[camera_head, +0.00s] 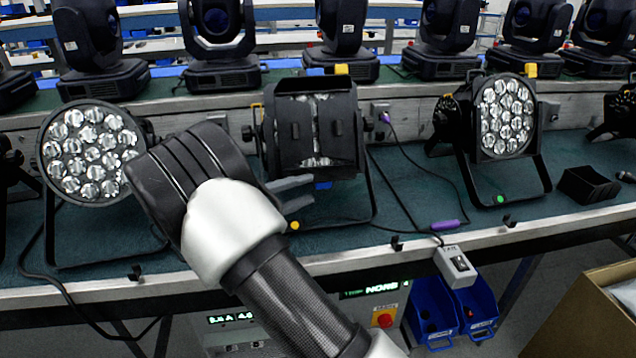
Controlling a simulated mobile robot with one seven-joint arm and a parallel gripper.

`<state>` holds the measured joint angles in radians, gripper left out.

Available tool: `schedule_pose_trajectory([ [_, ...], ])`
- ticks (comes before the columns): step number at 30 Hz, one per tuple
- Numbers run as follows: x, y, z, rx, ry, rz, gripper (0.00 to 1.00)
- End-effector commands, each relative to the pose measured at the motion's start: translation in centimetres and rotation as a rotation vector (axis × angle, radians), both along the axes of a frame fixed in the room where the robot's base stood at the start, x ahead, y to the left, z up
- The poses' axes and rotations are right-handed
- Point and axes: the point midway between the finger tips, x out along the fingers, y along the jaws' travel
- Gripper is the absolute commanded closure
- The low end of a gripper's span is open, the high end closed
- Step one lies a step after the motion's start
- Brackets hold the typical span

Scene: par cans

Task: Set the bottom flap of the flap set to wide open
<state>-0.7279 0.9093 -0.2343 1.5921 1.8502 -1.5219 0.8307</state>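The flap set (338,118) is on the middle par can. Its dark left and right flaps stand nearly shut, with a narrow strip of lenses showing between them. The top flap (315,85) juts out above them. At the lower edge is a dark strip, partly behind my gripper; I cannot tell the bottom flap's angle. My gripper (308,190) is just below and left of the flap set, with two grey fingers pointing right and a gap between them. It looks open and empty. Whether a finger touches the flap set cannot be told.
Par cans without visible flaps stand left (88,150) and right (503,118) on the green bench (400,212). Cables and a purple connector (432,226) lie right of the flap set. Moving-head lamps line the back shelf. A small black box (588,186) sits far right.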

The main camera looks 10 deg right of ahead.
Motion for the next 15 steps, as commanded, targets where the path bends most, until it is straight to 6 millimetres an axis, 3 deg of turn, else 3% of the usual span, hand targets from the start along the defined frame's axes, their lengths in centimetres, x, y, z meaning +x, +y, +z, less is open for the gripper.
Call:
schedule_pose_trajectory([
  [1,-0.4,1.4,0.2,0.001,0.0,0.005,0.64],
  [9,-2.9,7.2,0.3,0.001,0.0,0.004,0.64],
  [15,-4.0,9.7,0.3,0.001,0.001,0.001,0.64],
])
